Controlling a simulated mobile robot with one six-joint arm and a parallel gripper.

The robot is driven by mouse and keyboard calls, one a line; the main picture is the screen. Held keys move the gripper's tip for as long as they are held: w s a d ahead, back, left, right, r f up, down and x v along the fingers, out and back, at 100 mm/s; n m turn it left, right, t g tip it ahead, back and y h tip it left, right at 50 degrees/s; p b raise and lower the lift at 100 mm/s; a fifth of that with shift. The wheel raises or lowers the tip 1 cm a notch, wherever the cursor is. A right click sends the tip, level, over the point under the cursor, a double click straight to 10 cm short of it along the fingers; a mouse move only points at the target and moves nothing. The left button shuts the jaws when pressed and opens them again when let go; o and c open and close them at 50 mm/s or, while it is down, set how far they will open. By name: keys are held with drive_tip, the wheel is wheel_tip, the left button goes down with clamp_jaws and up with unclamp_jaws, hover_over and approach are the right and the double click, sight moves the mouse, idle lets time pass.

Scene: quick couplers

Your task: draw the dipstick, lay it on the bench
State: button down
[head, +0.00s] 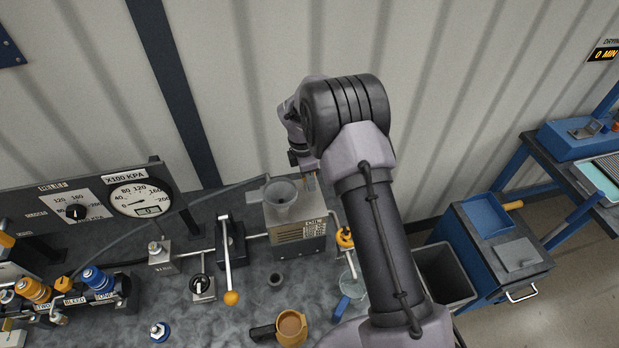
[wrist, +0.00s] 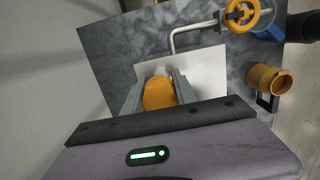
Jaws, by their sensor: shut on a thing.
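The dipstick's orange handle (wrist: 158,94) sits between the two grey fingers of my gripper (wrist: 157,90) in the wrist view, and the gripper is shut on it. The rest of the dipstick is hidden below the handle, so I cannot tell how far it is out. The tank's pale top (wrist: 206,68) shows beneath the fingers in the wrist view. The grey mottled bench (head: 215,318) spreads in front of the tank.
A lever with an orange knob (head: 231,298) rises left of the tank. A yellow valve wheel (head: 345,238) is at its right. A yellow mug (head: 291,327) and a small dark ring (head: 276,280) stand in front.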

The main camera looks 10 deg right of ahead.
drive_tip(key=shift+r+p, duration=2.25)
drive_tip(key=shift+r, duration=0.9)
wheel_tip(320, 180, up, 4)
drive_tip(key=p, duration=0.3)
drive_tip(key=shift+r, duration=0.1)
drive_tip(key=shift+f, duration=0.2)
